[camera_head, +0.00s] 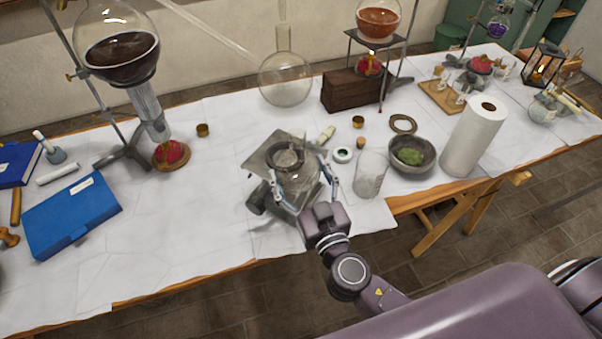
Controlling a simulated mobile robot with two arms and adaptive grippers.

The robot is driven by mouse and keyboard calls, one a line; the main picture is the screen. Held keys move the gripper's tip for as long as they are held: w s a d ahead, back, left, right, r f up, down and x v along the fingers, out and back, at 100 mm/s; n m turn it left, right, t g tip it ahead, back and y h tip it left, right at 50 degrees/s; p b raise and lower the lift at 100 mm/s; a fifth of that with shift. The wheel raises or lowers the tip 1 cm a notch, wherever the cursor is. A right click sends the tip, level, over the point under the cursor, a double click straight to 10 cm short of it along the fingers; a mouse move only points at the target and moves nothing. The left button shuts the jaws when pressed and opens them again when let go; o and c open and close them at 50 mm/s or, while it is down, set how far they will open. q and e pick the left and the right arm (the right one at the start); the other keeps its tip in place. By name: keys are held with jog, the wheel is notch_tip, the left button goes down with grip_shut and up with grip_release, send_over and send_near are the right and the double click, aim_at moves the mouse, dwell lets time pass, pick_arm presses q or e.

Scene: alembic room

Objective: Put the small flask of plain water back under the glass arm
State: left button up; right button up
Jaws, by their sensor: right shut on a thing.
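A small clear glass flask (298,172) is held between the fingers of my right gripper (303,179), near the front edge of the table. It looks upright and overlaps a grey metal lab stand (262,160); I cannot tell whether it rests on the stand or hangs above it. Its water is hard to make out. The glass arm (210,28) slopes down to the right from a big flask of dark liquid (118,50) and ends near a large round clear flask (285,82) at the back of the table. My left gripper is out of view.
A clear beaker (370,174), a bowl with green stuff (412,155) and a paper roll (474,138) stand right of my gripper. A wooden block (350,92) is behind. Blue books (70,215) lie at left. The cloth left of the stand is clear.

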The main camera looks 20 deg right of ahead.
jog(key=shift+w+a, duration=0.1)
jog(key=shift+w, duration=2.65)
jog(key=shift+w+a+b, duration=0.1)
jog(key=shift+w+b, duration=0.35)
jog(key=shift+w, duration=1.75)
jog(key=shift+f+b, duration=0.8)
jog(key=shift+b, duration=0.55)
jog(key=o, duration=1.5)
